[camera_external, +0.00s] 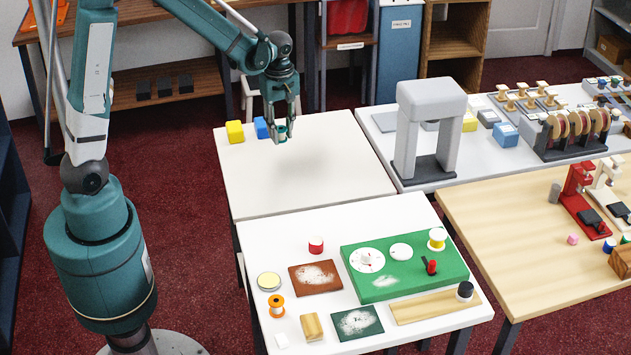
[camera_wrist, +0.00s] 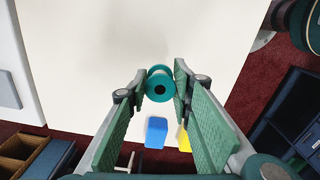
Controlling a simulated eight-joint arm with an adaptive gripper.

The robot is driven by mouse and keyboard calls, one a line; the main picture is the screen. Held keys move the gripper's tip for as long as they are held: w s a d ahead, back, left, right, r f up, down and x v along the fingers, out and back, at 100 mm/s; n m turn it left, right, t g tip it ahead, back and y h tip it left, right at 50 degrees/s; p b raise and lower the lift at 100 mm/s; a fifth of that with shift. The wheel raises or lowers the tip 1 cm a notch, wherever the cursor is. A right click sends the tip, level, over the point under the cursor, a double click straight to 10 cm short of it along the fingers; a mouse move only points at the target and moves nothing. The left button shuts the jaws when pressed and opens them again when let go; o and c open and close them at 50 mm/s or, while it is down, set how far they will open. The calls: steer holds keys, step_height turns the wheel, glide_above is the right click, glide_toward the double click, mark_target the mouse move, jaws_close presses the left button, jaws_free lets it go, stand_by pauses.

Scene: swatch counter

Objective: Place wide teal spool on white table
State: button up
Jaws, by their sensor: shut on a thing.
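My gripper (camera_external: 279,132) hangs above the far white table (camera_external: 320,185), over its back left part. It is shut on the wide teal spool (camera_wrist: 160,84), which shows end-on between the fingertips in the wrist view, with a dark hole at its centre. In the external view the spool is small and mostly hidden by the fingers. It appears held above the tabletop.
A yellow block (camera_external: 235,132) and a blue block (camera_external: 261,127) stand at the table's back left edge, close to my gripper. A grey arch (camera_external: 408,130) stands to the right. The nearer table (camera_external: 345,222) holds spools, a green board (camera_external: 400,265) and mats. The far white table's middle is clear.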

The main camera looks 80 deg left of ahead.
steer(key=w+d+m, duration=0.3)
steer(key=w+d+f+m, duration=0.1)
steer(key=w+d+m, duration=0.2)
steer(key=w, duration=0.1)
steer(key=w+d+f+m, duration=0.1)
steer(key=w+d+m, duration=0.2)
steer(key=w, duration=0.1)
steer(key=shift+d, duration=0.4)
steer(key=shift+c, duration=0.2)
steer(key=w+d+f+m, duration=0.3)
steer(key=w+d+m, duration=0.6)
steer(key=d, duration=0.5)
steer(key=shift+w+f+m, duration=0.15)
steer(key=shift+m, duration=0.75)
steer(key=s+a+r+n+p, duration=0.1)
steer(key=s+a+r, duration=0.1)
steer(key=s+a, duration=0.8)
steer(key=s+a+r+p, duration=0.2)
steer(key=s+a, duration=0.8)
steer(key=a, duration=0.7)
steer(key=shift+s+r+n, duration=0.2)
steer(key=shift+r+n, duration=0.2)
steer(key=shift+r, duration=0.4)
